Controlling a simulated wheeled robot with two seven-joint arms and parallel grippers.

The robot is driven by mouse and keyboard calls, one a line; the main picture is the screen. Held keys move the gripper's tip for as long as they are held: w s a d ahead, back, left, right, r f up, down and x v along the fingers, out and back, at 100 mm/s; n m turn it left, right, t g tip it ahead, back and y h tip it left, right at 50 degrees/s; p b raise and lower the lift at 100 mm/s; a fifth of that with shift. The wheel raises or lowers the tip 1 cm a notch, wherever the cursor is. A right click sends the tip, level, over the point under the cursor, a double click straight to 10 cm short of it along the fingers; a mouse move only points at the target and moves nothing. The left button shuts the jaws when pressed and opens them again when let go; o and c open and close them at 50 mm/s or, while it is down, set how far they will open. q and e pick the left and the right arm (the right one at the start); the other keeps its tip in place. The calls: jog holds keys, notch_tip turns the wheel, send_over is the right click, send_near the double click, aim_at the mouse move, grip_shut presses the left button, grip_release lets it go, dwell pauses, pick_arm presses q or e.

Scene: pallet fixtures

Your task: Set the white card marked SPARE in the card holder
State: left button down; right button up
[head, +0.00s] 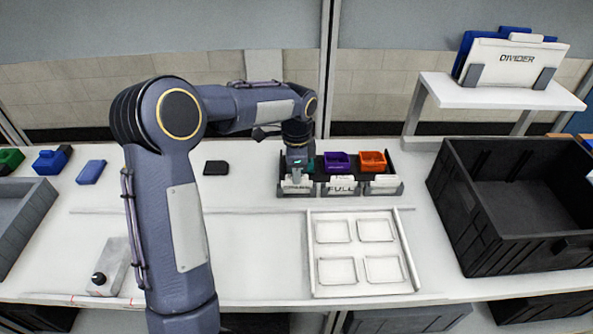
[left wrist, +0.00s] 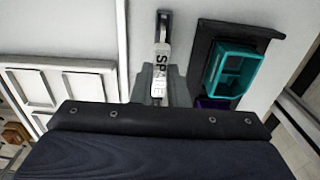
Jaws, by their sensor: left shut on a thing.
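The white card marked SPARE (left wrist: 160,66) is between the fingers of my left gripper (left wrist: 158,86) in the left wrist view. In the head view, my left gripper (head: 297,176) points down at the leftmost place of the row, in front of the teal bin (left wrist: 235,70). The card (head: 297,187) shows below it there, its lettering too small to read. A dark card holder (left wrist: 164,18) shows at the card's far end in the left wrist view. The card is at or just over this holder; I cannot tell whether it rests in it. My right gripper is out of view.
A card marked FULL (head: 342,188) and another white card (head: 384,181) stand to the right, before purple (head: 337,162) and orange (head: 372,161) bins. A white tray (head: 313,270) lies in front. A black crate (head: 470,250) and a shelf (head: 500,97) stand at right.

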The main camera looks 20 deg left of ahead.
pick_arm(q)
jog(key=shift+f, duration=0.4)
dwell(0.3)
jog(key=c, duration=1.3)
grip_release()
jog(key=shift+c, duration=0.2)
jog(key=shift+r, duration=0.15)
notch_tip(320, 180, up, 7)
jog(key=shift+r, duration=0.3)
